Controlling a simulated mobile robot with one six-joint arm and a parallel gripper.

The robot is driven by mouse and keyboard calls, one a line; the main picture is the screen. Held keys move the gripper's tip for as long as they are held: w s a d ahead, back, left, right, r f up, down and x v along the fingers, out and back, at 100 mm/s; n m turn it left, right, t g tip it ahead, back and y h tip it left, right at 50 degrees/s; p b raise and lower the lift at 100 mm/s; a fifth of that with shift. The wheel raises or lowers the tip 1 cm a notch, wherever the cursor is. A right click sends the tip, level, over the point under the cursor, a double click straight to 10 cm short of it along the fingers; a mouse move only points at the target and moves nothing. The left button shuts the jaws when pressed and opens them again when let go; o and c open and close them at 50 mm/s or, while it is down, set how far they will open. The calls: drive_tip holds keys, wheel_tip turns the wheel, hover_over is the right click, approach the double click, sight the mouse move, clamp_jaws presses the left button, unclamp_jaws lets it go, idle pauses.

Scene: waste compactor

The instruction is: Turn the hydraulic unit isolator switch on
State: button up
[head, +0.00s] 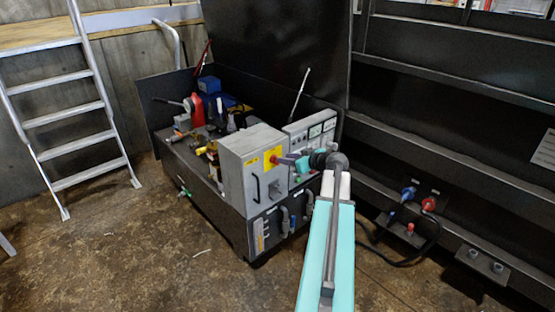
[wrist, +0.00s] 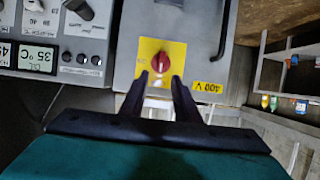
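The isolator switch is a red rotary knob (wrist: 165,59) on a yellow square plate (wrist: 150,48), on the face of a grey cabinet (wrist: 205,25). In the head view my gripper (head: 282,160) is close to the plate. Contact with the knob cannot be seen.
A panel with dials and displays (head: 311,128) stands beside the cabinet; it also shows in the wrist view (wrist: 60,35). A black handle (head: 255,187) is on the cabinet front. A ladder (head: 75,105) stands left. Blue and red connectors (head: 408,193) are at right.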

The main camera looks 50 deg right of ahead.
drive_tip(key=x, duration=0.5)
